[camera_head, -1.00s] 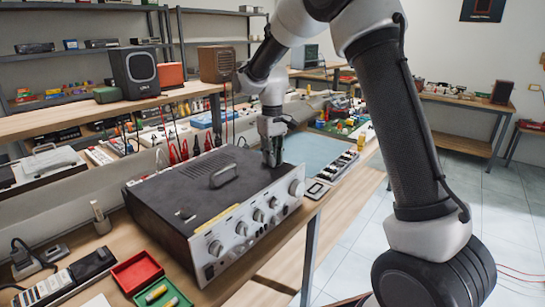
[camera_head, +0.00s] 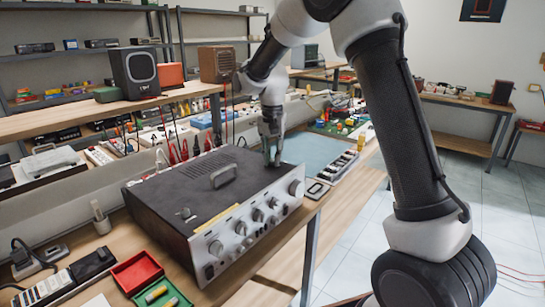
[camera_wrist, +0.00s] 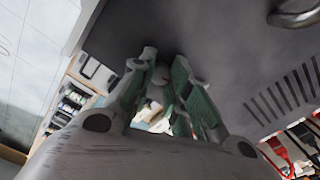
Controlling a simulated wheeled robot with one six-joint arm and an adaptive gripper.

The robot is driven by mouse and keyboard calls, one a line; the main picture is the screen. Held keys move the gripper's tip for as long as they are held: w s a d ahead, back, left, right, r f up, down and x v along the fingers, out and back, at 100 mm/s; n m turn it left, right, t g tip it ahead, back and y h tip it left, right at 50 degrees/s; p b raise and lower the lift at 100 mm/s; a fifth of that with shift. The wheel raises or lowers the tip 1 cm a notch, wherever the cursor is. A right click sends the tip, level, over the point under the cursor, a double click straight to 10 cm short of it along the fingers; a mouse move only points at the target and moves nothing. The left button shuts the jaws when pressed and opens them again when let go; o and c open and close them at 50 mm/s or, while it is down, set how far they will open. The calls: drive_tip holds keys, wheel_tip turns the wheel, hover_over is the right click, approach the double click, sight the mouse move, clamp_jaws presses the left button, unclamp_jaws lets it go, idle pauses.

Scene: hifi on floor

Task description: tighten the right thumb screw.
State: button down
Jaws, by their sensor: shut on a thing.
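A black-topped amplifier (camera_head: 200,190) with a silver knobbed front stands on the wooden bench. A small thumb screw (camera_head: 186,213) shows on its lid at the front left. My gripper (camera_head: 272,160) points down at the right end of the lid. In the wrist view, my gripper (camera_wrist: 160,85) is shut on the right thumb screw (camera_wrist: 157,78), a small rounded grey piece between the fingers. The fingers hide most of that screw, and in the head view it is hidden entirely.
A handle (camera_head: 223,176) rises from the middle of the lid. Red and green trays (camera_head: 136,272) sit at the bench front left. Red and black leads (camera_head: 185,150) hang behind the amplifier. A light blue mat (camera_head: 318,150) lies to the right, largely clear.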

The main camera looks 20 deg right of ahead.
sight(272, 160)
drive_tip(key=shift+m, duration=1.6)
drive_tip(key=c, duration=1.3)
unclamp_jaws()
drive_tip(key=shift+r, duration=0.1)
wheel_tip(272, 160, up, 12)
